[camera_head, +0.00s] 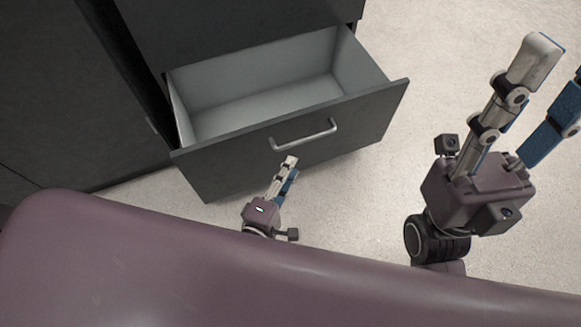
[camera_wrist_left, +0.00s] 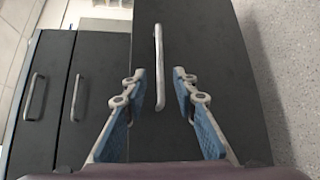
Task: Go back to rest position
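My left gripper (camera_head: 291,166) is low in front of the open drawer, a little short of its handle. In the left wrist view the two fingers of this gripper (camera_wrist_left: 160,82) stand apart with nothing between them. The metal drawer handle (camera_wrist_left: 158,68) shows ahead, in line with the gap. My right gripper (camera_head: 561,68) is raised at the right of the head view, with its fingers apart and nothing between them. The tip of one of its fingers is cut off by the picture edge.
A dark cabinet (camera_head: 60,90) stands at the back left. Its grey drawer (camera_head: 255,85) is pulled out and looks empty; its handle (camera_head: 303,135) is on the front. Pale floor (camera_head: 470,40) is clear to the right. More handled fronts (camera_wrist_left: 55,100) show in the wrist view.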

